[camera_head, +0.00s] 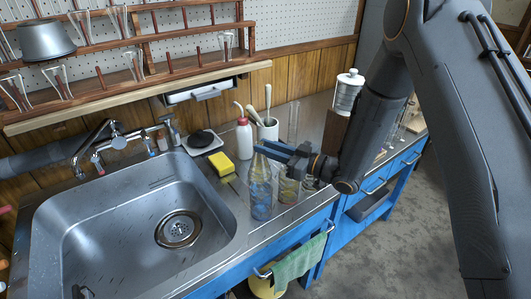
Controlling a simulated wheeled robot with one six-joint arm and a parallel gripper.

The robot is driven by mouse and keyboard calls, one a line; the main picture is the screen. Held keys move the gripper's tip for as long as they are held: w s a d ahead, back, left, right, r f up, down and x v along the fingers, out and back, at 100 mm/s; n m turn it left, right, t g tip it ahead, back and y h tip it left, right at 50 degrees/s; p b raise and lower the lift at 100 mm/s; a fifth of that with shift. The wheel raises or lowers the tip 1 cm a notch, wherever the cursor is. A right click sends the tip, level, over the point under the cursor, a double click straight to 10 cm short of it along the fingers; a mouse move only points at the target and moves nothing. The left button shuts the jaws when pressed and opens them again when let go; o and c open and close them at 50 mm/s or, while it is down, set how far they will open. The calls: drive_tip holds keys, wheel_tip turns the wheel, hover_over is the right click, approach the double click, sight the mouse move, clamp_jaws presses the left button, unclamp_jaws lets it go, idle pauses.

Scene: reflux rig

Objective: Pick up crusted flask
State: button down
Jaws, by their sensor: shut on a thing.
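The crusted flask (260,192) is clear glass with a narrow neck and blue and yellowish patches on its lower body. It is upright at the counter's front edge, right of the sink. My gripper (262,152) reaches in from the right and is shut on its neck. The jaws hide part of the neck. I cannot tell whether the flask's base touches the counter.
Yellowish glassware (288,189) stands close to the flask's right, below my gripper. A yellow sponge (221,163), a red-capped white bottle (244,139) and a brush holder (268,131) stand behind. The sink (85,240) opens on the left. A green towel (298,262) hangs below.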

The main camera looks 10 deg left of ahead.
sight(267, 165)
wheel_tip(267, 165, up, 10)
drive_tip(key=b, duration=0.1)
drive_tip(key=shift+f, duration=0.15)
idle(0.7)
idle(0.4)
